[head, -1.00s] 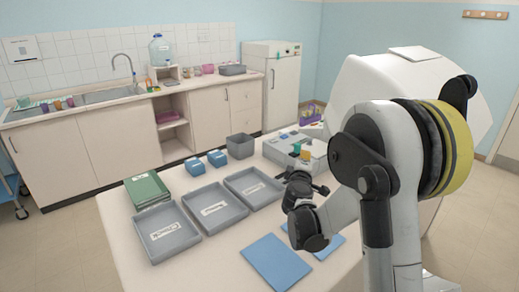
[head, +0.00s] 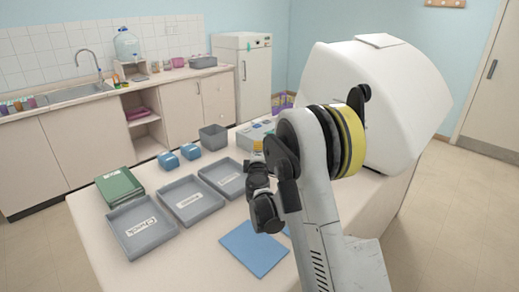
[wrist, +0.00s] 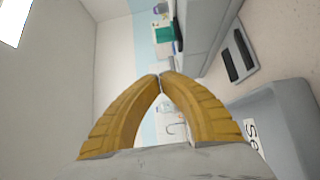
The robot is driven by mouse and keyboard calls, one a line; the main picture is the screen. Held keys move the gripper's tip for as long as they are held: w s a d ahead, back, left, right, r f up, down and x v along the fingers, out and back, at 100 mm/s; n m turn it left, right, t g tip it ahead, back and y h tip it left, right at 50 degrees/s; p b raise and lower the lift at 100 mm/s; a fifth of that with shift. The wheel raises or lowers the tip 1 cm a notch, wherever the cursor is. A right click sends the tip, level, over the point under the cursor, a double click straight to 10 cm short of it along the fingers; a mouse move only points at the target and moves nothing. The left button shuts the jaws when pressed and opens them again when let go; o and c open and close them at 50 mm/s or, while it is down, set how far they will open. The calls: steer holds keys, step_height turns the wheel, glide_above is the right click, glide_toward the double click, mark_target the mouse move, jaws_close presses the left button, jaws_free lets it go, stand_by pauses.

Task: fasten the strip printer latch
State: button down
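A light grey device (head: 250,134) on the far part of the table looks like the strip printer. In the head view my arm covers much of it, and I cannot make out its latch. In the wrist view a pale grey body (wrist: 207,28) fills the upper right; I cannot tell for sure that it is the printer. My gripper (wrist: 161,76) shows its yellow fingers meeting at the tips, shut with nothing seen between them. In the head view a bit of yellow at my gripper (head: 257,146) shows just in front of the grey device.
Labelled grey trays (head: 188,200), a green stack (head: 119,187), blue boxes (head: 190,152) and a grey bin (head: 213,137) stand left of my arm. A blue mat (head: 254,248) lies in front. A big white machine (head: 400,105) stands at the right.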

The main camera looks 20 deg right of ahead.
mark_target(265, 145)
steer(key=shift+w+d+b, duration=0.7)
steer(key=shift+w+d, duration=0.95)
steer(key=shift+w, duration=0.15)
steer(key=shift+w+d+b, duration=0.7)
steer(key=shift+w+d, duration=0.9)
steer(key=shift+w, duration=0.2)
steer(key=shift+w+d, duration=0.2)
steer(key=shift+d, duration=0.3)
steer(key=shift+w+d, duration=0.15)
steer(key=shift+d, duration=0.35)
steer(key=shift+a, duration=0.15)
